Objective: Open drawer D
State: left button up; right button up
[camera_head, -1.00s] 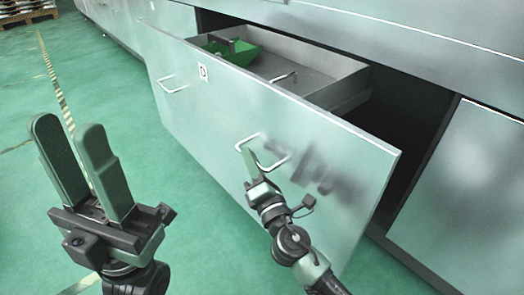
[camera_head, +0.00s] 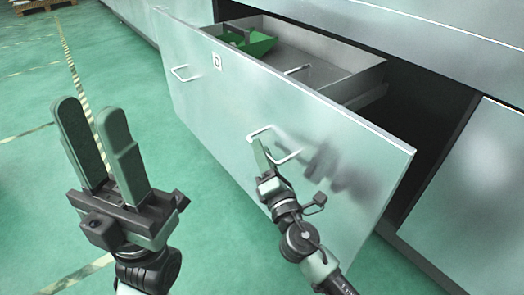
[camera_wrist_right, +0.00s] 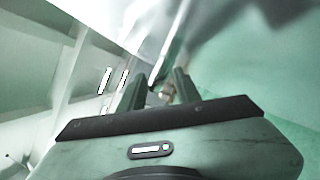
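Drawer D (camera_head: 215,110) stands pulled out of its cabinet, its front panel marked with a D label (camera_head: 217,62). The panel carries a left handle (camera_head: 184,73) and a right handle (camera_head: 290,155). My right gripper (camera_head: 262,153) is at the left part of the right handle. In the right wrist view its fingers (camera_wrist_right: 160,88) stand apart, but the handle between them is unclear, so I cannot tell whether they grip it. My left gripper (camera_head: 92,120) is open and empty, pointing up over the floor, left of and apart from the drawer.
A green bin (camera_head: 246,43) lies inside the drawer towards the back left. Cabinet fronts (camera_head: 480,180) continue to the right. The green floor (camera_head: 60,210) left of the drawer is clear, with striped tape lines. A pallet (camera_head: 42,6) is far off.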

jog(key=v, duration=0.7)
jog(key=shift+s+d+f, duration=0.1)
